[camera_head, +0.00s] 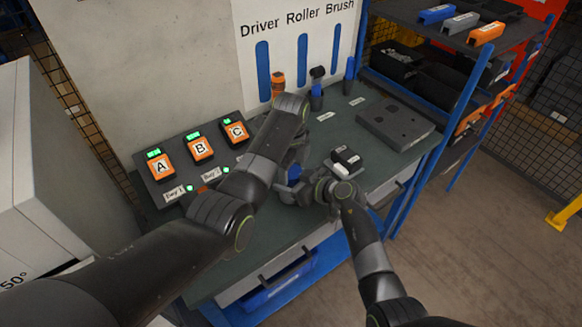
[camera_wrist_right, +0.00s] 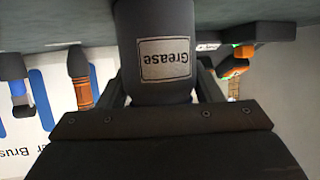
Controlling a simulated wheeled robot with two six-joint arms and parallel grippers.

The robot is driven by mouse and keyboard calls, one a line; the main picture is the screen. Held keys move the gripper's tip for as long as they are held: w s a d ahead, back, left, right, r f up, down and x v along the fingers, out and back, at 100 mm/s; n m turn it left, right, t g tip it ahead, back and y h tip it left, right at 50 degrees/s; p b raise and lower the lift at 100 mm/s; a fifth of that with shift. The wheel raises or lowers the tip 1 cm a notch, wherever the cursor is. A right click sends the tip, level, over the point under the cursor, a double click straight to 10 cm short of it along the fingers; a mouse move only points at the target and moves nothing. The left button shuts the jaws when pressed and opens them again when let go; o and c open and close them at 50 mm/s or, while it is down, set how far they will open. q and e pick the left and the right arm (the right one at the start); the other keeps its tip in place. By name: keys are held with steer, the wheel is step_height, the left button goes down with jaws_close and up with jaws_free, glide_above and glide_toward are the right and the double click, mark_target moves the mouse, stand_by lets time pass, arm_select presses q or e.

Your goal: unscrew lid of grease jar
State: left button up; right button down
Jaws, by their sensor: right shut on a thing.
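The grease jar (camera_wrist_right: 155,55) is a dark cylinder with a pale "Grease" label, which shows upside down in the right wrist view. My right gripper (camera_wrist_right: 160,92) is shut on it, one finger on each side. In the head view my right gripper (camera_head: 300,192) is over the front of the workbench, and the jar is mostly hidden by my arms. My left gripper (camera_head: 294,174) is close beside it, largely behind my left forearm; its fingers are too hidden to tell open from shut. I cannot make out the lid clearly.
On the workbench (camera_head: 385,166) are a panel with orange A, B and C boxes (camera_head: 200,148), small black-and-white blocks (camera_head: 345,160) and a grey plate (camera_head: 395,125). A shelf rack (camera_head: 460,62) borders the right.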

arm_select(q)
steer(key=shift+c, duration=1.1)
steer(key=o, duration=1)
step_height(320, 180, up, 8)
steer(key=shift+f, duration=0.15)
steer(key=shift+c, duration=0.3)
steer(key=shift+f, duration=3.85)
